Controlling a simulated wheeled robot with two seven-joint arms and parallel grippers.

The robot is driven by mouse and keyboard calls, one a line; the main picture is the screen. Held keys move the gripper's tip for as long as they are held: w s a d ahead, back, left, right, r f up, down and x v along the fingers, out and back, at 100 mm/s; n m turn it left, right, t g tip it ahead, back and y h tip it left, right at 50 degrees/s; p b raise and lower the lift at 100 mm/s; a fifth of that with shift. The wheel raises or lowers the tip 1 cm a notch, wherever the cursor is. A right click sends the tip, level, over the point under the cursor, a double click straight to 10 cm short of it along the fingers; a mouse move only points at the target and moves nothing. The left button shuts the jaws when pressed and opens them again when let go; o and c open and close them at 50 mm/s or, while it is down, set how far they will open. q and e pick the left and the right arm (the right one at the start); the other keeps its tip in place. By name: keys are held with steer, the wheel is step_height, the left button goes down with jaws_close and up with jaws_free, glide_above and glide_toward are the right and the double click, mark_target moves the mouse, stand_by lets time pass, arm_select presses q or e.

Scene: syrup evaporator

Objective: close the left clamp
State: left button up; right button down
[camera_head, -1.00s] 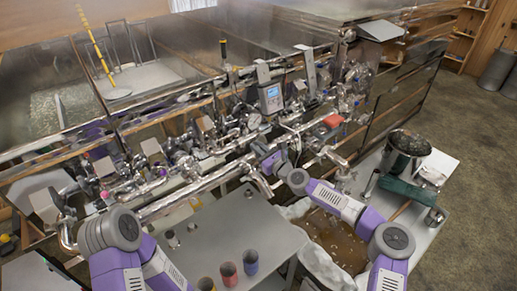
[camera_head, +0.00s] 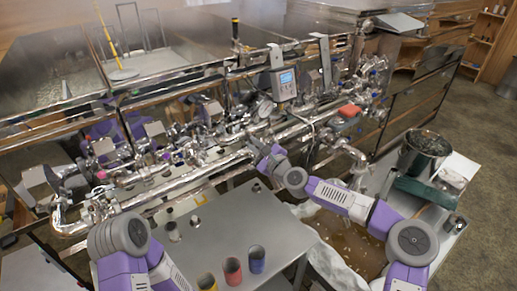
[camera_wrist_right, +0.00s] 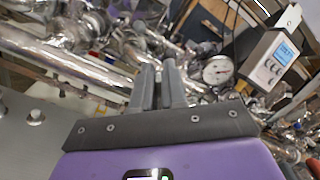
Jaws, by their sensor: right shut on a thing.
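My right gripper (camera_head: 264,150) is at the front pipes of the evaporator, below the box with the blue display. In the right wrist view its two dark fingers (camera_wrist_right: 161,83) are close together, with only a narrow gap. It is shut on a thin part that I take for the left clamp; the fingers hide most of it, and I cannot tell how far it is closed. My left arm stands at the lower left of the head view; its gripper is not seen.
Shiny pipes (camera_head: 185,185) run along the evaporator's front. A gauge (camera_wrist_right: 217,70) and the display box (camera_head: 285,85) are close to my right gripper. A grey table (camera_head: 225,240) with red (camera_head: 232,270) and blue cups (camera_head: 257,260) stands in front. A metal pot (camera_head: 425,150) is at right.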

arm_select(q)
steer(key=shift+f, duration=0.45)
arm_select(e)
steer(key=shift+s+a+f+n, duration=0.1)
steer(key=shift+a+f+n, duration=0.05)
steer(key=shift+n, duration=0.15)
steer(key=c, duration=1.2)
jaws_free()
steer(key=shift+c, duration=0.2)
arm_select(q)
steer(key=shift+f+b, duration=0.85)
steer(key=shift+b, duration=0.25)
arm_select(e)
steer(key=v, duration=0.7)
steer(key=shift+s, duration=0.2)
